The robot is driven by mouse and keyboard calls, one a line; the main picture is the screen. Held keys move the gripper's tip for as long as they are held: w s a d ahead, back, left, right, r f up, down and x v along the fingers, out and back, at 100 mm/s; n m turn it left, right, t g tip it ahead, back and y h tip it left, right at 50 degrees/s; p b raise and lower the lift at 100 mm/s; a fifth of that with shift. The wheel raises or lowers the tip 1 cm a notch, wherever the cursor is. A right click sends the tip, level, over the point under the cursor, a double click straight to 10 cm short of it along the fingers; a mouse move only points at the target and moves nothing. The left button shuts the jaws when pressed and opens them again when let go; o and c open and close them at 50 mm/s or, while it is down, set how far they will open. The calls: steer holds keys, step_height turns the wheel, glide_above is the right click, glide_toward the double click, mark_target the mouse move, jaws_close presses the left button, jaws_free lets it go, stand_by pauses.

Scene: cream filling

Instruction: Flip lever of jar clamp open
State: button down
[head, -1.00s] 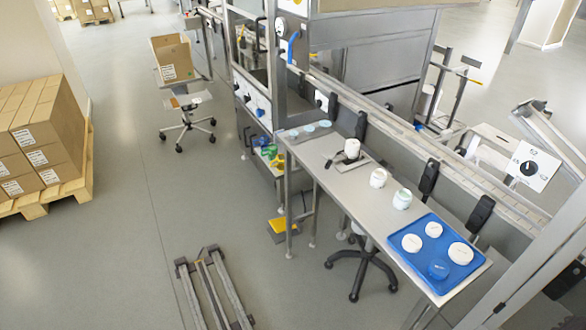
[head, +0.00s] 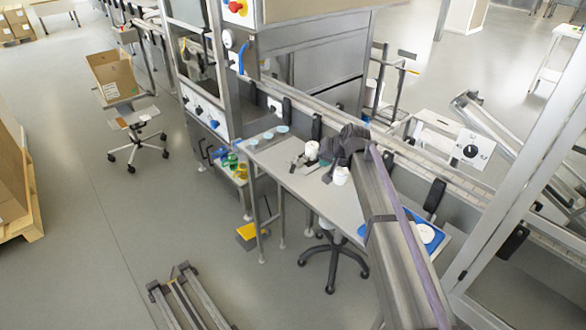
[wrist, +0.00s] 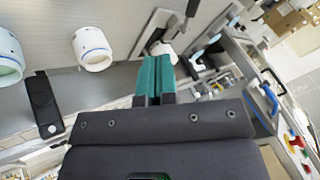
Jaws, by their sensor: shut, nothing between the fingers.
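The jar clamp (head: 299,163) is a small metal device on the work table, with a white jar (head: 311,150) at it. In the wrist view the clamp (wrist: 150,33) is a grey plate beyond my fingertips, with a white jar part (wrist: 163,48) partly hidden behind them. I cannot make out the lever's position. My gripper (wrist: 157,62) has teal fingers held together with nothing between them, pointing toward the clamp. In the head view the dark gripper (head: 329,175) is just right of the clamp; contact cannot be told.
A white jar (head: 340,176) stands close to my gripper; two jars, one (wrist: 92,48) nearer, show left in the wrist view. A blue tray (head: 440,236) with a white lid (head: 425,233) is partly hidden behind my arm. A rail with black brackets (head: 435,194) runs behind the table (head: 283,180).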

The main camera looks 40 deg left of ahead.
mark_target(294, 165)
steer(key=shift+d, duration=0.1)
steer(key=b+x, duration=0.9)
steer(key=x, duration=0.2)
steer(key=shift+d+f, duration=0.1)
steer(key=shift+f, duration=0.25)
steer(key=a, duration=0.1)
steer(key=s+a+r+p, duration=0.1)
steer(key=shift+s+a+r, duration=0.15)
steer(key=shift+s+a, duration=0.3)
steer(key=shift+a, duration=0.15)
